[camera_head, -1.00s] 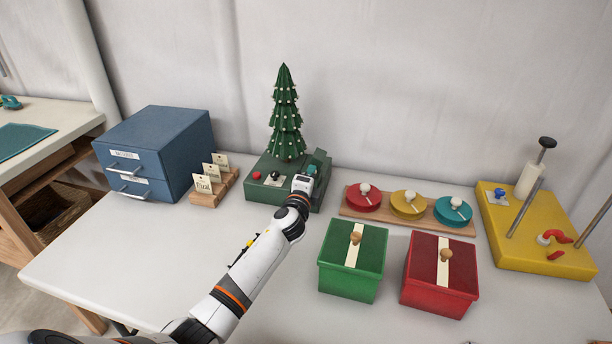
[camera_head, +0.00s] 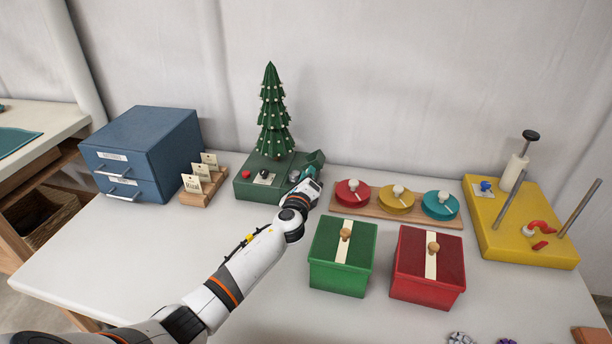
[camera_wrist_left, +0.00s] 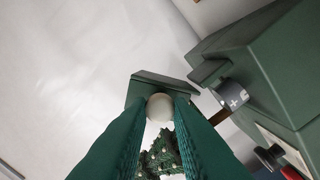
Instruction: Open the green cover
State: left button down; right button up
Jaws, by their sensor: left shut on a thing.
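The green cover (camera_wrist_left: 158,84) is a small dark green panel with a round white knob (camera_wrist_left: 160,107), seen in the left wrist view. My left gripper (camera_wrist_left: 160,118) has its two green fingers closed around the knob. The cover is tilted away from the dark green base (camera_wrist_left: 270,60); I cannot tell whether they touch. A grey cylinder with a plus mark (camera_wrist_left: 232,96) shows in the base's exposed side. In the head view my left gripper (camera_head: 306,182) is at the right end of the tree's green base (camera_head: 262,190), mostly hiding the cover. My right gripper is out of view.
A green Christmas tree (camera_head: 272,115) rises from the base. A board with round coloured lids (camera_head: 398,216), a green box (camera_head: 342,278) and a red box (camera_head: 428,287) stand right of my arm. Blue drawers (camera_head: 150,160) and a card holder (camera_head: 205,190) stand left.

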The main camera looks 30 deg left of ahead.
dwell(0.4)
pick_arm(q)
jog(key=c, duration=1.6)
grip_release()
jog(key=p+v, duration=0.1)
jog(key=v, duration=1.1)
jog(key=shift+f, duration=0.1)
